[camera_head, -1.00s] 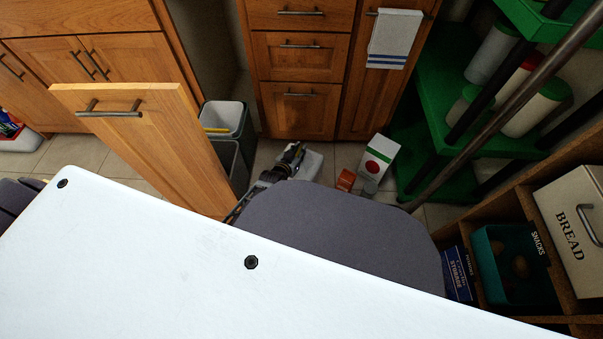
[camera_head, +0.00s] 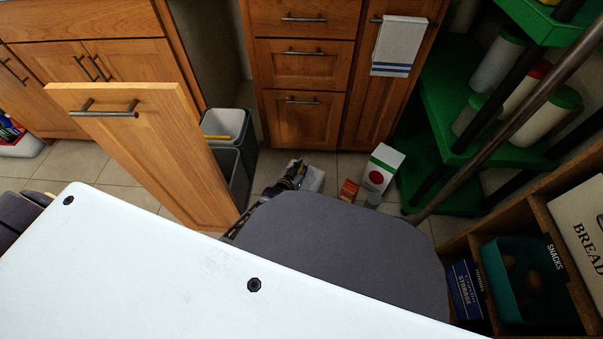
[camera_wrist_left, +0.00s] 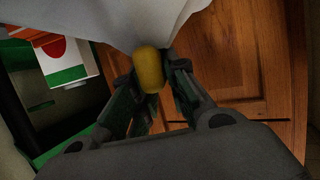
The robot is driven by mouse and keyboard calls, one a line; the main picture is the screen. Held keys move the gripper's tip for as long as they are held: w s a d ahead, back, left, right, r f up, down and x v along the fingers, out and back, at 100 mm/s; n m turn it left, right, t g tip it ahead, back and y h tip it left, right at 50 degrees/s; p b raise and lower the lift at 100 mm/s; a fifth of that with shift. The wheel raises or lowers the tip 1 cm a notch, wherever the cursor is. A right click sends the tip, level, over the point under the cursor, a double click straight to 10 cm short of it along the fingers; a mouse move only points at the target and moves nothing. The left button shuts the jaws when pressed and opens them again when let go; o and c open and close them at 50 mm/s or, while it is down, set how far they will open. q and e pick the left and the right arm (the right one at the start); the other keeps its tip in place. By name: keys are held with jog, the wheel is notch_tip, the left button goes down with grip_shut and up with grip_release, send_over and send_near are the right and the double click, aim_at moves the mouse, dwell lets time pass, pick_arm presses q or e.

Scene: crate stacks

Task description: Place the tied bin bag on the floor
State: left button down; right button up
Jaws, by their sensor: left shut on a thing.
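The tied bin bag is whitish, with a yellow knot (camera_wrist_left: 149,69). Its pale body (camera_wrist_left: 115,18) fills the top of the left wrist view. In the head view, a white part of the bag (camera_head: 314,179) shows low down near the tile floor (camera_head: 325,162). My left gripper (camera_head: 297,171) is beside it, shut on the yellow knot. The gripper (camera_wrist_left: 150,88) also shows in the left wrist view, its fingers either side of the knot. Whether the bag touches the floor is hidden. My right gripper is not in view.
A pulled-out cabinet door (camera_head: 150,155) with grey bins (camera_head: 240,128) stands on the left. A white and green carton (camera_head: 381,168) and a small orange box (camera_head: 348,190) stand right of the bag. A green shelf (camera_head: 440,95) and a wooden shelf (camera_head: 545,215) line the right.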

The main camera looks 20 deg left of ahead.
pick_arm(q)
jog(key=shift+w, duration=0.1)
jog(key=shift+f+b, duration=0.9)
jog(key=shift+f, duration=0.35)
jog(key=shift+f+b, duration=0.3)
jog(key=shift+f, duration=0.35)
jog(key=c, duration=1.4)
grip_release()
jog(key=shift+f, duration=0.1)
